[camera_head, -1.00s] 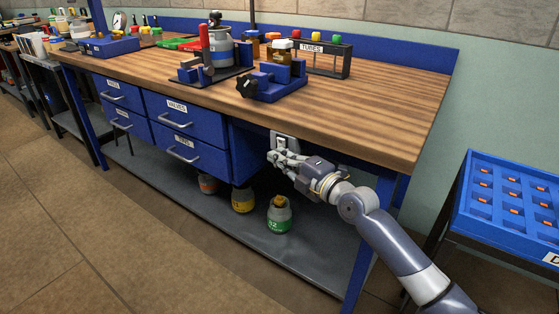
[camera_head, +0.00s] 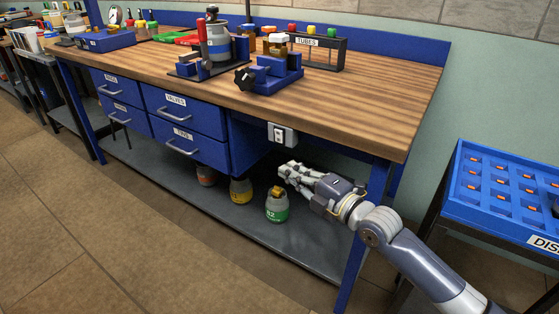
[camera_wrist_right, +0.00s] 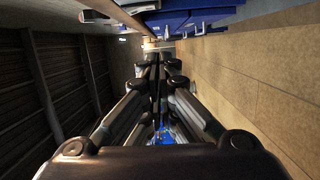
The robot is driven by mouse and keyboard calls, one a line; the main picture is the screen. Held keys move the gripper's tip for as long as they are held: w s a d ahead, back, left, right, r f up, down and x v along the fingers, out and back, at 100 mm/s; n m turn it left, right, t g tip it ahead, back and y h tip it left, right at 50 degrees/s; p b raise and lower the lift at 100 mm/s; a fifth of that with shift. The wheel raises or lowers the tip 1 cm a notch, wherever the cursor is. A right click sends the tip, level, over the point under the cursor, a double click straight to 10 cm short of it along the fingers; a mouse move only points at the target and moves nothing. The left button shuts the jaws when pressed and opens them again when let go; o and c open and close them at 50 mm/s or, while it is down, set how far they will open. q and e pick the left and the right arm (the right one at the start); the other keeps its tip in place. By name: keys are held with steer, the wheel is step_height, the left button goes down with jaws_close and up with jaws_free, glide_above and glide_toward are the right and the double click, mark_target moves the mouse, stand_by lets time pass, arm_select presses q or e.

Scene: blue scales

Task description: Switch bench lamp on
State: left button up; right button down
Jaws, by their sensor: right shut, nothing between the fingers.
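A small light-grey switch box (camera_head: 281,134) is fixed under the front edge of the wooden bench (camera_head: 390,110), right of the drawers. Its face has a pale plate with dark marks; I cannot tell the switch position. My right gripper (camera_head: 284,171) is below the box, apart from it, with its fingers shut and empty. The shut fingers also show in the right wrist view (camera_wrist_right: 158,72). No lamp head can be made out; only a dark post (camera_head: 248,12) rises behind the bench items. My left gripper is not in view.
Blue drawers (camera_head: 183,120) hang left of the switch box. A blue bench leg (camera_head: 361,240) is near my forearm. A blue tray (camera_head: 505,190) stands at the right.

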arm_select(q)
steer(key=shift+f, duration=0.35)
arm_select(e)
steer(key=shift+v, duration=1)
steer(key=shift+a, duration=0.1)
